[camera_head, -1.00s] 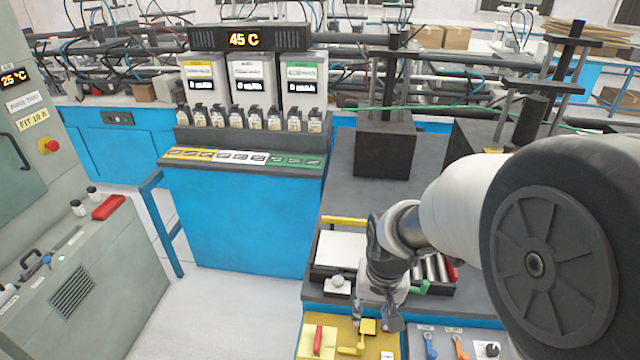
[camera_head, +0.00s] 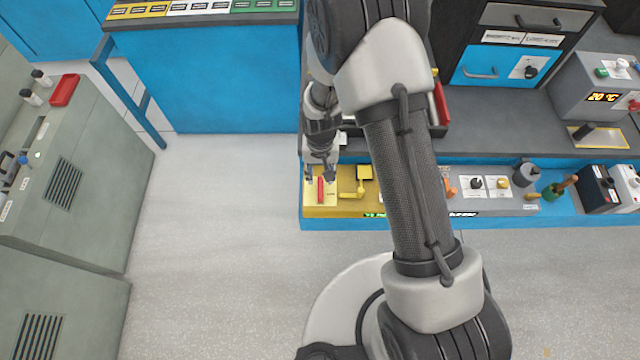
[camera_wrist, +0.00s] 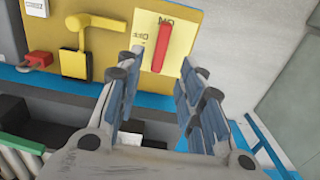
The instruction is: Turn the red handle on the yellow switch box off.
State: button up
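The yellow switch box (camera_head: 321,211) stands at the front left end of the bench and also shows in the wrist view (camera_wrist: 202,22). Its red handle (camera_head: 320,189) lies over a pale label. In the wrist view the red handle (camera_wrist: 162,46) points lengthwise toward the upside-down "ON" lettering at the label's far edge; smaller lettering at its side is hard to read. My gripper (camera_head: 321,175) is right at the handle in the head view. In the wrist view my gripper (camera_wrist: 157,75) is open, its fingers apart on either side of the handle's near end. Contact cannot be told.
A yellow lever (camera_wrist: 76,60) sits beside the red handle on the same box. A small red padlock-like piece (camera_wrist: 38,60) is further left. Several knobs and levers (camera_head: 476,184) continue along the bench front. A grey cabinet (camera_head: 95,160) stands left, across clear floor.

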aim_at(320, 186)
notch_tip(320, 186, down, 8)
jog(key=shift+r+b, duration=0.2)
jog(key=shift+b, duration=0.4)
jog(key=shift+c, duration=0.2)
grip_shut()
